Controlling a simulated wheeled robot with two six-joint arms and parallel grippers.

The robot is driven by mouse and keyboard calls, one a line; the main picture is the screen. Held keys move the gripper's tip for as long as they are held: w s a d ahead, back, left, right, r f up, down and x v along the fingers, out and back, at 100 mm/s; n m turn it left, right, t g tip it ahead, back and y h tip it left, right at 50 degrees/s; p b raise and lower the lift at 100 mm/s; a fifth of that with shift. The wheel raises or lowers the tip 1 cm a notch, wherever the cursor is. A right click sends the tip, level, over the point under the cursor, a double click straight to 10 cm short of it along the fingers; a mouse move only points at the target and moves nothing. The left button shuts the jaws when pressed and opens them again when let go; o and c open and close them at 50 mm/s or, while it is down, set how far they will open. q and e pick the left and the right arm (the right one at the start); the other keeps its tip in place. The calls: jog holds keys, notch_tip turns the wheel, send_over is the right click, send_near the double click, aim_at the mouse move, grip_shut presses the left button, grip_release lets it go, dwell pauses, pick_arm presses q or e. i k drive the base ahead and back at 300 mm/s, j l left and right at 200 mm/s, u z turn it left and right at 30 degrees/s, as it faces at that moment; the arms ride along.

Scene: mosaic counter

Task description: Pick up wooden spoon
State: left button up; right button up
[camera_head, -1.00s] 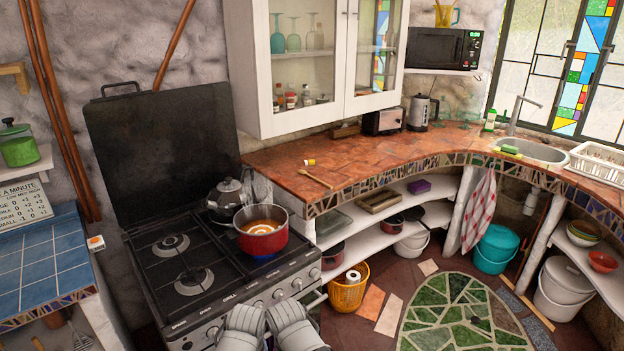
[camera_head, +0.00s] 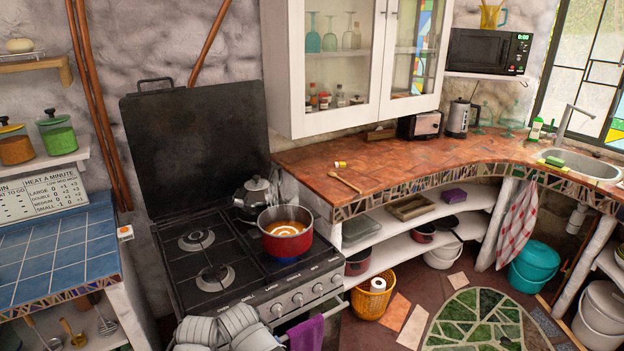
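The wooden spoon (camera_head: 345,182) lies flat on the reddish tiled counter (camera_head: 400,164). It is near the counter's left end, close to the front edge, and to the right of the stove. A small yellow-and-white item (camera_head: 341,164) lies just behind it. Grey ribbed parts that look like my own arms show at the bottom edge, in front of the stove. No gripper fingers can be made out, and nothing touches the spoon.
The black stove (camera_head: 250,262) carries a red pot (camera_head: 286,243) with orange contents and a kettle (camera_head: 254,198). Its dark lid (camera_head: 195,140) stands raised. A white glass-door cabinet (camera_head: 350,75) hangs above the counter. An orange basket (camera_head: 371,299) stands on the floor.

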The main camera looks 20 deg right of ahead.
aim_at(330, 174)
jog(key=i+l+u, duration=0.15)
jog(key=l+u, duration=0.15)
jog(key=l, duration=0.2)
jog(key=l+u, duration=0.3)
jog(key=l, duration=0.25)
jog(key=l+u, duration=0.35)
jog(key=l, duration=2.3)
